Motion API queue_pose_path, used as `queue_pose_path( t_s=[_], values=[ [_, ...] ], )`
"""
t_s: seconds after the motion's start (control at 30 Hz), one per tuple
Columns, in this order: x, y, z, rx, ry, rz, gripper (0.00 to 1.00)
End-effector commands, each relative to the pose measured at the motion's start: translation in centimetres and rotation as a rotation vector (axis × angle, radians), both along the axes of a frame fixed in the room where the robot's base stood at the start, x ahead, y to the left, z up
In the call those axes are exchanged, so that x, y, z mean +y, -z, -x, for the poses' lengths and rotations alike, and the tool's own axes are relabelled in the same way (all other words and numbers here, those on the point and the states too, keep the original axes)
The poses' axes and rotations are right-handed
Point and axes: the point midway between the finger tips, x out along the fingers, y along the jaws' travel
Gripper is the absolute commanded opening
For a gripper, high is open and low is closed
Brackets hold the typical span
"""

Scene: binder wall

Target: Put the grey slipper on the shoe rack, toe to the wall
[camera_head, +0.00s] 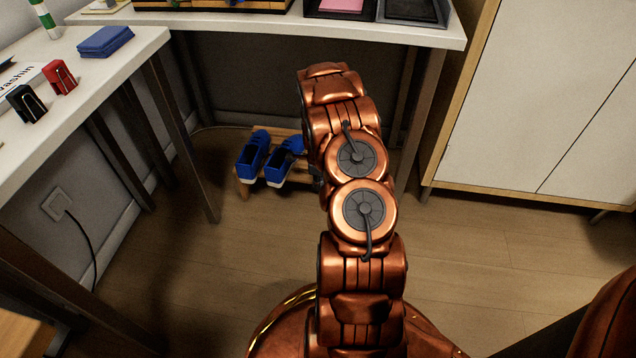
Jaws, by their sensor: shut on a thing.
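The wooden shoe rack (244,190) stands low against the wall, under the back desk. A pair of blue shoes with white soles, the left one (252,158) and the right one (281,165), sits on its left part. My copper arm reaches down over the rack's right part and covers it. Only a small dark piece of my gripper (317,178) shows at the arm's left edge, just right of the blue shoes. Its fingertips are hidden. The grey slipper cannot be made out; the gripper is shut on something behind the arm.
Desk legs (182,135) stand left of the rack, and another leg (424,110) stands to its right. The white desk top (400,35) overhangs the rack. A white cabinet (545,100) is at the right. A cable hangs from a wall socket (58,204). The floor in front is clear.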

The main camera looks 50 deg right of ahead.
Motion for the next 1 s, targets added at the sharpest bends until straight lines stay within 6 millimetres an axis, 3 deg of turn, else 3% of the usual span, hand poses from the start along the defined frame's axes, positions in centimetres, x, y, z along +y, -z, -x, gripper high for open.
queue_pose_path(
  t_s=[0.57,0.6,0.83,1.0],
  values=[
    [-0.01,0.28,0.0,-0.001,-0.001,0.001,0.0],
    [-0.01,0.28,0.0,-0.001,-0.001,0.001,0.13],
    [-0.01,0.29,0.02,0.0,0.0,0.0,0.37],
    [-0.01,0.3,0.02,0.0,0.0,0.0,0.39]
  ],
)
